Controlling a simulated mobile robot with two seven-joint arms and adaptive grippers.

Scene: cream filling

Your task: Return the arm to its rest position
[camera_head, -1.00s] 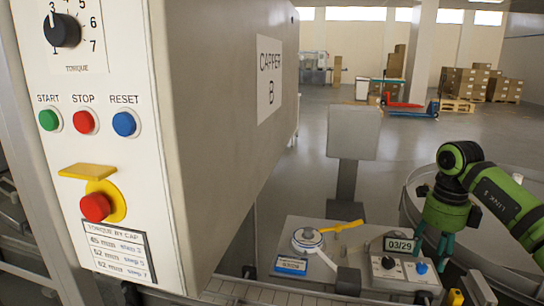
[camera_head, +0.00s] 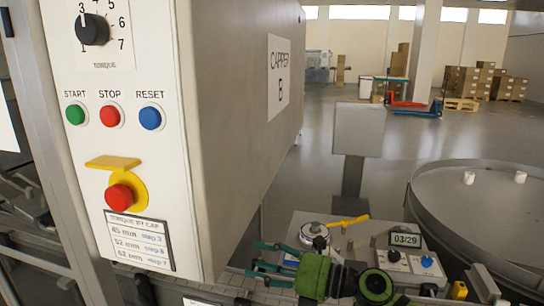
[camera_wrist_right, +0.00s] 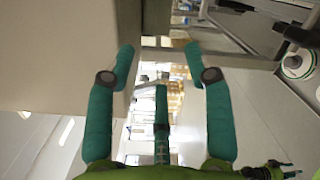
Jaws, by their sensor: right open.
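My right gripper (camera_head: 262,262) is low in the middle of the head view, with its teal fingers pointing left. It is open and empty, just right of the capper's lower corner and in front of the small control station. In the right wrist view its fingers (camera_wrist_right: 163,75) are spread wide with nothing between them. A small green and dark shape (camera_wrist_right: 270,168) at the lower right of the wrist view may be my left gripper. It is too small to tell its state. The left arm does not show in the head view.
The capper (camera_head: 235,110) with its button panel fills the left. The station's yellow-handled lever (camera_head: 345,222) and date display (camera_head: 405,240) stand close behind my right arm. A round table (camera_head: 450,190) with two small white items is at right. Boxes stand far back.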

